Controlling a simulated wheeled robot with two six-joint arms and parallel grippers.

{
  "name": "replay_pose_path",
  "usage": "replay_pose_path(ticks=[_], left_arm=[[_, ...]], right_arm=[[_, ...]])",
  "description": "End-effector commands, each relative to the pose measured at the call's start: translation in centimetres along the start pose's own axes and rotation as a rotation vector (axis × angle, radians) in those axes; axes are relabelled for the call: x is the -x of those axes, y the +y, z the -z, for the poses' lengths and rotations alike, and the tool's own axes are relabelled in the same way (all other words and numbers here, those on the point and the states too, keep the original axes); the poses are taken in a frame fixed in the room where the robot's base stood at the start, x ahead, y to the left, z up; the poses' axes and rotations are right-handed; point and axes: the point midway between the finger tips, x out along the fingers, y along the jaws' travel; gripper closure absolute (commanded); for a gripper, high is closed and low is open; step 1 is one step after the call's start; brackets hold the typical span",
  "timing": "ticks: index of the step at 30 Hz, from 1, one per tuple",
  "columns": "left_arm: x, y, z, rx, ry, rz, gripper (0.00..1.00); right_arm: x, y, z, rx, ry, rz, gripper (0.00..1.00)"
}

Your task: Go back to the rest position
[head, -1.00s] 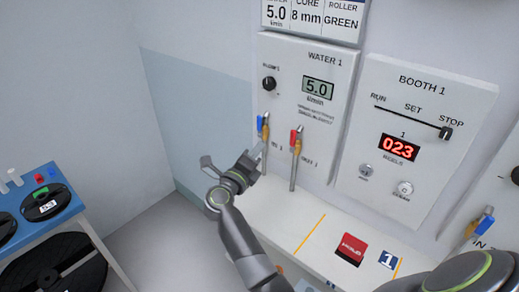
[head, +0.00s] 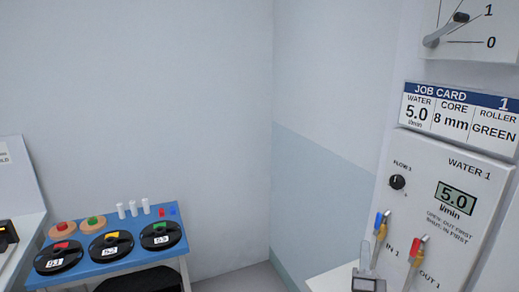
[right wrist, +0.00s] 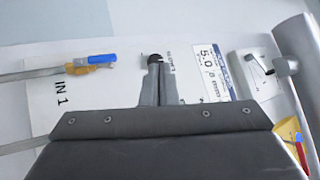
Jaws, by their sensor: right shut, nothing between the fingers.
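My left gripper is not in view.
The WATER 1 panel (head: 415,185) carries the OUT 1 valve (head: 417,250) and a display reading 5.0. A job card (head: 460,118) and a lever switch (head: 445,30) are above. A blue stand (head: 125,255) with labelled reels stands at left. Bare wall lies between.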

Motion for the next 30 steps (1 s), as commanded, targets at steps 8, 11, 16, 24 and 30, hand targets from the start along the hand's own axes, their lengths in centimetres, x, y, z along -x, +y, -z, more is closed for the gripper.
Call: replay_pose_path(ticks=[8, 11, 16, 24, 30], left_arm=[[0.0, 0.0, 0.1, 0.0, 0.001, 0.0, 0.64], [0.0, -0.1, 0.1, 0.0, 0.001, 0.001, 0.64], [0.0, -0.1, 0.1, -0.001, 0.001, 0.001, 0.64], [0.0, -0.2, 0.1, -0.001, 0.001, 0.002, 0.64], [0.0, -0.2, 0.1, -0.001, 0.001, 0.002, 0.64]], right_arm=[[7.2, 1.6, -2.5, 0.384, -0.458, -0.041, 1.0], [10.7, 3.1, -2.7, 0.522, -0.62, -0.096, 1.0], [17.1, 6.1, -1.5, 0.752, -0.884, -0.233, 1.0], [28.1, 9.5, 4.8, 1.059, -1.251, -0.563, 1.0], [33.9, 9.6, 10.0, 1.188, -1.416, -0.795, 1.0]])
